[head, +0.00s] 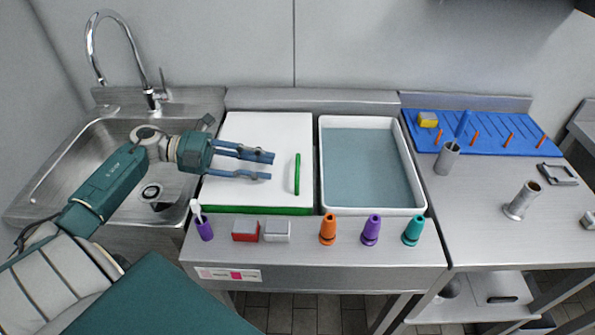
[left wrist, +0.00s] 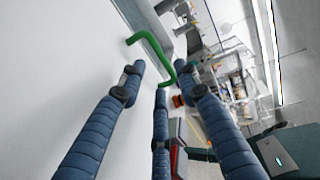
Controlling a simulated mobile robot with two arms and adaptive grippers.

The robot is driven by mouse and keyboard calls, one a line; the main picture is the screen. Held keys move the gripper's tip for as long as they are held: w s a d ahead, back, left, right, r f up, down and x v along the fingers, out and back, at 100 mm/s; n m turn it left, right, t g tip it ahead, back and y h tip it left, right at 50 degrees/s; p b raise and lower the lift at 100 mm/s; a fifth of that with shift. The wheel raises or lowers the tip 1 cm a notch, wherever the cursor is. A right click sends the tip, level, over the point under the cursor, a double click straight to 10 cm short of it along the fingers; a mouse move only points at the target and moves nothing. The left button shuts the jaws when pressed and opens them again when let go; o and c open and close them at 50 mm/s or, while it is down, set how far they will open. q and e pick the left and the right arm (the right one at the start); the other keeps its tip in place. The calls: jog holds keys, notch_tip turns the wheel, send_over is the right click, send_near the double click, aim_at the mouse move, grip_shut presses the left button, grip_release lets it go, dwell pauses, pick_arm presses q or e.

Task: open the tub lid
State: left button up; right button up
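The tub lid (head: 265,128) is a flat white panel with an upright green bar handle (head: 297,174) near its right side. It lies closed over a tub whose green front edge (head: 258,210) shows below it. My left gripper (head: 270,167) is over the lid, left of the handle, its blue fingers spread and pointing right at it. In the left wrist view the green handle (left wrist: 158,52) is ahead of the open fingers (left wrist: 160,78), with nothing between them. The white lid (left wrist: 60,60) fills the left there. My right gripper is not in view.
An open white tub (head: 421,190) stands right of the lid. Orange (head: 328,228), purple (head: 371,229) and teal (head: 413,229) cones, red (head: 245,231) and grey (head: 277,231) blocks, and a purple cup (head: 204,229) line the front edge. A sink (head: 75,155) is at left.

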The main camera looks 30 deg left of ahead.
aim_at(297, 166)
pick_arm(q)
jog(key=p+x, duration=0.1)
jog(key=x, duration=0.6)
jog(key=shift+w+d+p, duration=0.1)
jog(key=shift+d+p, duration=0.2)
jog(key=shift+p, duration=0.1)
jog(key=shift+w+d+f, duration=0.15)
jog(key=shift+w+d, duration=0.15)
jog(key=shift+d, duration=0.2)
grip_shut()
